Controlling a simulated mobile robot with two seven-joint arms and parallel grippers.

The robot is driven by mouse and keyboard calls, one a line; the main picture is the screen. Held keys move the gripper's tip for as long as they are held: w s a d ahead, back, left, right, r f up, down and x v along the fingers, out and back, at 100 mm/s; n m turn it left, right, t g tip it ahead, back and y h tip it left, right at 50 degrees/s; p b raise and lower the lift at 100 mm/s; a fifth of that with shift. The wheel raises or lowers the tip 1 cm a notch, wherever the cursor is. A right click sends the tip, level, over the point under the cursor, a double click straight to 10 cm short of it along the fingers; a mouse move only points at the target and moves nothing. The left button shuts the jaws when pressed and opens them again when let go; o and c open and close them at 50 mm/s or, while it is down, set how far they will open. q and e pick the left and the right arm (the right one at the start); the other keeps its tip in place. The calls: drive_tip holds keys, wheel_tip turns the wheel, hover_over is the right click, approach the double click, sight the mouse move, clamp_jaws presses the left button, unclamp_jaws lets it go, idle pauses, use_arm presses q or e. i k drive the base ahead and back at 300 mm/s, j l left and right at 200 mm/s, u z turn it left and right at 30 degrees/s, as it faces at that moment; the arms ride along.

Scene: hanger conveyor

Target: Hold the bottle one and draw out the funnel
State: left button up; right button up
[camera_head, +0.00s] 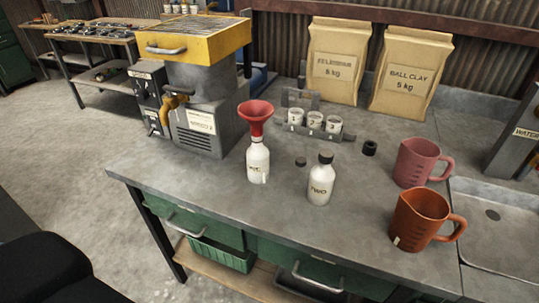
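The white bottle one (258,163) stands upright on the grey bench, left of the middle. Its label is small and only partly legible. The red funnel (255,110) sits upright in its mouth, with the wide cone above and the spout hidden in the neck. A second white bottle (321,182), labelled TWO and closed with a dark cap, stands to its right and nearer the front. Neither of my grippers shows in the head view, and nothing is holding the bottle or the funnel.
A machine with a yellow top (195,38) stands left behind the bottle. A small dark cap (300,161) lies between the bottles. Several small cups (315,121) stand behind. A pink jug (417,163) and an orange jug (421,219) stand right. The bench front left is clear.

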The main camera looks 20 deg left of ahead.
sight(256, 112)
drive_tip(key=i+j, duration=0.1)
drive_tip(key=j, duration=0.8)
drive_tip(key=i+j, duration=0.15)
drive_tip(key=j, duration=0.25)
drive_tip(key=k, duration=0.5)
drive_tip(key=u, duration=0.05)
